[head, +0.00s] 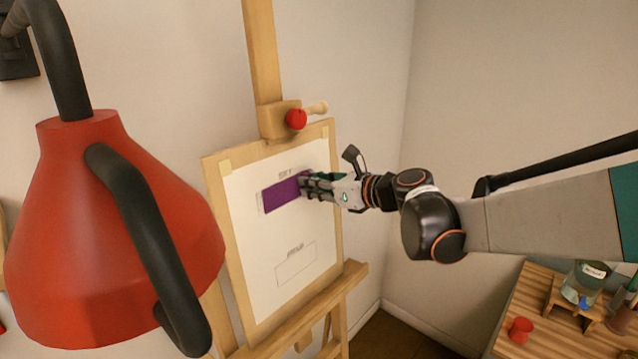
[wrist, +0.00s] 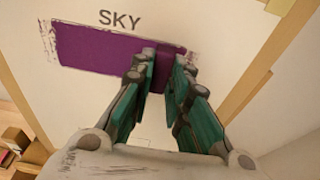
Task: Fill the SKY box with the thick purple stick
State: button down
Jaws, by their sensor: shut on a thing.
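The SKY box is on the white sheet (head: 250,250) clipped to a board on the easel. A wide purple patch (head: 280,197) covers most of the box; in the wrist view the patch (wrist: 95,50) lies under the SKY label. A bare sliver with a ragged edge shows at the box's left end, and streaky marks show at its right end. My gripper (head: 305,186) is at the right part of the box. In the wrist view its green fingers (wrist: 163,68) are shut on the purple stick (wrist: 164,53), a darker purple shape at the paper. Contact with the paper cannot be told exactly.
An empty lower box (head: 296,264) is outlined on the sheet. A big red lamp (head: 110,240) fills the left foreground. A wooden table (head: 540,305) at the lower right holds a red cup (head: 521,329) and a glass jar (head: 585,283).

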jog(key=shift+s+a, duration=0.1)
jog(key=shift+s, duration=0.1)
jog(key=s+d, duration=0.5)
jog(key=shift+r+p, duration=0.35)
jog(key=shift+p, duration=0.05)
dwell(0.3)
dwell(0.4)
